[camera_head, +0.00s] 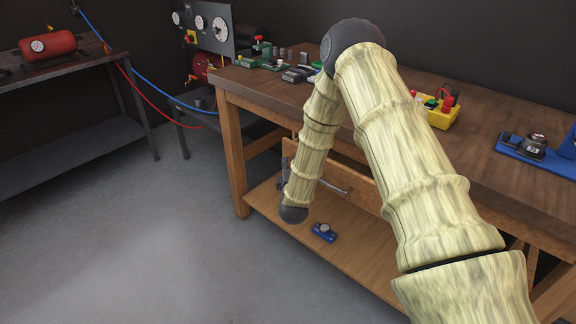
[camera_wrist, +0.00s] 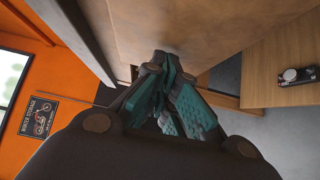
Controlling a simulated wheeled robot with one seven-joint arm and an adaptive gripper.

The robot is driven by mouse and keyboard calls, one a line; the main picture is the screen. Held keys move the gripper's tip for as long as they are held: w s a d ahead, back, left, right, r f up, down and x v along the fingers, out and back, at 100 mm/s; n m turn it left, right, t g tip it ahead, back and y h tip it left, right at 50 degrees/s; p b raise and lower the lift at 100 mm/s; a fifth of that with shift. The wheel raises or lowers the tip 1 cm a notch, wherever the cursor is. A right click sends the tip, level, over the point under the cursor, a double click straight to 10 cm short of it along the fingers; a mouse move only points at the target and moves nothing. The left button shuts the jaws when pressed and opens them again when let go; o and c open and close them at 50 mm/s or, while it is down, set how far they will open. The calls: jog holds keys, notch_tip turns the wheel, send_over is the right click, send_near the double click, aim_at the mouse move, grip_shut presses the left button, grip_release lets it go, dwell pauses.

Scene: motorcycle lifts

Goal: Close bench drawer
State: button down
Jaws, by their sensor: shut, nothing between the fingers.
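The wooden bench (camera_head: 270,95) fills the right of the head view. Its drawer front (camera_head: 357,186), with a curved metal handle (camera_head: 335,187), shows below the top, partly behind my arm. How far the drawer stands out is hard to tell. My gripper (camera_head: 283,172) is mostly hidden behind my forearm, near the left end of the drawer front. In the wrist view my gripper (camera_wrist: 168,85) is shut and empty, its teal-padded fingers together. Their tips point toward a broad brown wooden panel (camera_wrist: 235,35); contact cannot be told.
A blue tool (camera_head: 323,232) lies on the bench's lower shelf (camera_head: 375,262). Tools and a yellow caddy (camera_head: 440,115) stand on the bench top. A dark side table (camera_head: 70,140) with a red tank (camera_head: 48,47) is at left. The grey floor between is clear.

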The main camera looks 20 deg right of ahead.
jog(key=d, duration=0.1)
jog(key=w+d, duration=0.1)
jog(key=d, duration=0.2)
jog(key=shift+w+d, duration=0.15)
jog(key=shift+w, duration=0.25)
jog(key=shift+d+r, duration=0.15)
jog(key=shift+r, duration=0.05)
jog(key=shift+s+a+f, duration=0.1)
jog(key=shift+a, duration=0.35)
jog(key=a, duration=0.1)
jog(key=s+a, duration=0.2)
jog(key=shift+a+f, duration=0.1)
jog(key=shift+a, duration=0.25)
jog(key=v, duration=0.9)
jog(key=shift+s, duration=0.2)
